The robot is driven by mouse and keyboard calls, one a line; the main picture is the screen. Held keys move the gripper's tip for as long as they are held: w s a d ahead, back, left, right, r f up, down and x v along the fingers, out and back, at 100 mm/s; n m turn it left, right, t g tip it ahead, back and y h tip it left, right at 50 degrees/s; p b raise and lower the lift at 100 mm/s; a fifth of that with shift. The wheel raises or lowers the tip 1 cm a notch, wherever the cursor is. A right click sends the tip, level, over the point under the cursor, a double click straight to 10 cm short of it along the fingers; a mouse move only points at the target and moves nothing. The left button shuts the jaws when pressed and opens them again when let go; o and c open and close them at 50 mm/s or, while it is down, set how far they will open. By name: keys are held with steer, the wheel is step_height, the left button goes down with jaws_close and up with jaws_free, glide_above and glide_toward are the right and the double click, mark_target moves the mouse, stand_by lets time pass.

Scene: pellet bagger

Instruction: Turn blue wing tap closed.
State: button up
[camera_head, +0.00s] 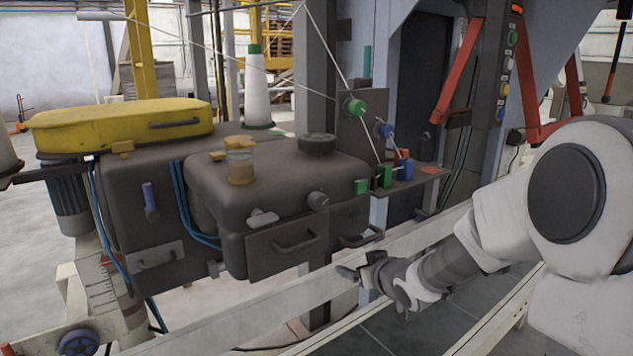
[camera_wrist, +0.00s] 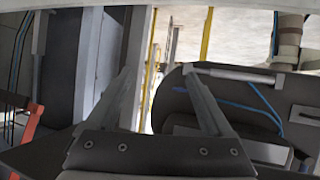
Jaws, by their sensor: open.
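A narrow upright blue handle (camera_head: 150,199) sits on the side of the dark machine housing, at the left of the head view. It looks most like the blue wing tap, but at this size I cannot be sure of its form. My gripper (camera_head: 362,268) is well to the right of it, in front of the machine and below the drawer handles, touching nothing that I can see. In the wrist view my gripper (camera_wrist: 158,74) shows two fingers spread wide with nothing between them.
The dark machine (camera_head: 228,262) stands between my gripper and the blue handle. A pale rail (camera_head: 255,319) runs below. Blue hoses (camera_head: 183,210) hang beside the handle.

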steer(key=s+d+r+m+g+h+p, duration=0.2)
steer(key=s+d+r, duration=0.1)
steer(key=s+r, duration=0.4)
steer(key=s+d+r+m+g+h+p, duration=0.1)
steer(key=s+d+r+h+p, duration=0.15)
steer(key=s+r, duration=0.4)
steer(key=s+r+g+p, duration=0.1)
steer(key=s+p, duration=0.1)
steer(key=s, duration=0.8)
steer(key=s+a+r+m+g+p, duration=0.1)
steer(key=s+r+g+p, duration=0.1)
steer(key=s, duration=0.9)
steer(key=shift+a+r+y, duration=0.15)
steer(key=shift+a+y, duration=0.15)
steer(key=shift+y, duration=0.15)
